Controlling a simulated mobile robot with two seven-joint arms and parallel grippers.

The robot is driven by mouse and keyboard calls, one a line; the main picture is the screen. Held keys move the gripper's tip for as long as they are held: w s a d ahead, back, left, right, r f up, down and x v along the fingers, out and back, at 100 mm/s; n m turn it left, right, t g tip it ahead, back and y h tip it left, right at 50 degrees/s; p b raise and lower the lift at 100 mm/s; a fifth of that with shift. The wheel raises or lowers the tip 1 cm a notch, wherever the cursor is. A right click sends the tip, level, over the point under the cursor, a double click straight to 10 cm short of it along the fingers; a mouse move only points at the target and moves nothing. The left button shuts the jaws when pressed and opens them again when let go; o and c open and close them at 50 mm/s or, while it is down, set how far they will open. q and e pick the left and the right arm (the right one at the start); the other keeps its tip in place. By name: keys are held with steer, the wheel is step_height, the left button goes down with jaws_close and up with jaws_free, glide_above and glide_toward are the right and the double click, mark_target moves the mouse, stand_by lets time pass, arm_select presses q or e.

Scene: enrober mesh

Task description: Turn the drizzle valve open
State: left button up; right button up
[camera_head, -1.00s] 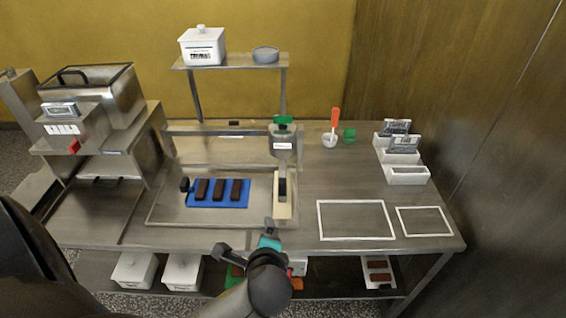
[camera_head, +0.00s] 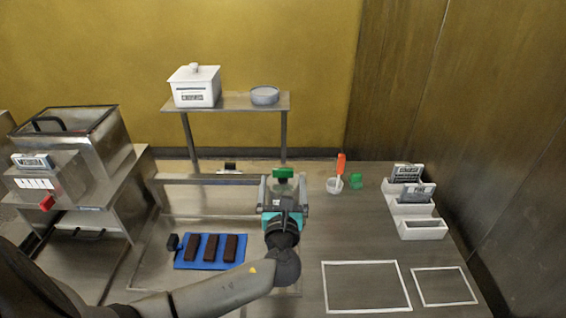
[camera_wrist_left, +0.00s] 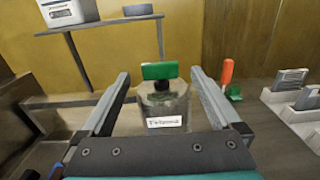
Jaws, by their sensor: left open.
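The drizzle valve has a green handle (camera_head: 283,172) on top of a metal pot. In the left wrist view the green handle (camera_wrist_left: 159,71) lies crosswise above the labelled pot (camera_wrist_left: 163,105). My left gripper (camera_head: 284,184) is open, its fingers pointing at the pot. In the left wrist view the two fingers stand apart, one on each side of the handle and pot, and seem not to touch them. My left arm and hand hide the lower part of the pot in the head view. My right gripper is not in view.
A blue mat (camera_head: 188,264) with dark bars lies left of my gripper. A shelf (camera_head: 240,102) holds a white box (camera_head: 195,86) and a grey dish (camera_head: 264,95). A white cup with an orange-handled tool (camera_head: 341,163) and white bins (camera_head: 423,229) stand to the right.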

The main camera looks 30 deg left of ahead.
mark_target(283, 172)
arm_select(q)
steer(key=x, duration=0.7)
steer(key=shift+a, duration=0.1)
steer(key=shift+w+a, duration=0.3)
steer(key=shift+w, duration=0.25)
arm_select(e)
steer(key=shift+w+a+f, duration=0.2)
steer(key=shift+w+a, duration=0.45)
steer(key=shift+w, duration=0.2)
arm_select(q)
steer(key=c, duration=1.4)
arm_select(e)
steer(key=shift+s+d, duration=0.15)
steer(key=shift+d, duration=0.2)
